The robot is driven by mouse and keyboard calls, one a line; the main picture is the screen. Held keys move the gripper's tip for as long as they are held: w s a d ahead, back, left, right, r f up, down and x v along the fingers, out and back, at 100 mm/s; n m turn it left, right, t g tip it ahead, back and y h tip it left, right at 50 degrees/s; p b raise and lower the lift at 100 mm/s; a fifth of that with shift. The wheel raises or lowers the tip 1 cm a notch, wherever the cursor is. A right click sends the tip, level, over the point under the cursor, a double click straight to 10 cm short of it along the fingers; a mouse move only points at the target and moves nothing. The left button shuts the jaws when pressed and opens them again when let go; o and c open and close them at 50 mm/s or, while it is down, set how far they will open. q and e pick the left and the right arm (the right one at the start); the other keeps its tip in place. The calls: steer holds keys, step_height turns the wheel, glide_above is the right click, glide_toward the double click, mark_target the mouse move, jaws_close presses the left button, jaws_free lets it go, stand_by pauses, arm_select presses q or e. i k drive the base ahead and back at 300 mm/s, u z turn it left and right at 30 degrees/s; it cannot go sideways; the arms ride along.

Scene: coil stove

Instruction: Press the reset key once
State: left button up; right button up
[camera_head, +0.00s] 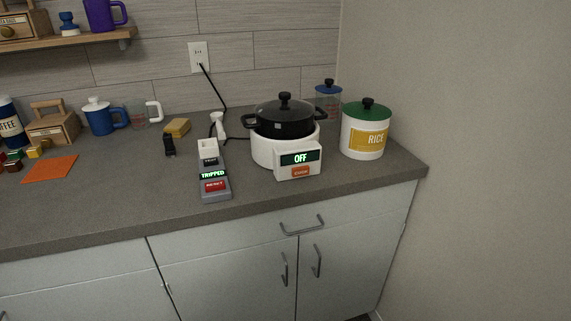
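A grey power strip (214,193) lies on the counter, left of the cooker. Its lit green display (213,175) reads "TRIPPED". The red reset key (215,185) is on its near end, below the display, with white lettering. A white block (208,145) sits at the far end of the strip. The white cooker (262,150) has a dark pot with a lid on it, a display (297,158) reading "OFF" and an orange key (300,172). Neither of my grippers shows in the head view.
A white rice canister (352,140) with a green lid stands right of the cooker. A black cord runs from the wall outlet (199,56) down behind the strip. A yellow sponge-like block (177,127), a small black item (169,145) and a blue mug (99,117) stand to the left.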

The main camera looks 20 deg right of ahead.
mark_target(217, 186)
steer(key=z, duration=0.3)
steer(key=i, duration=1.1)
steer(key=u, duration=0.15)
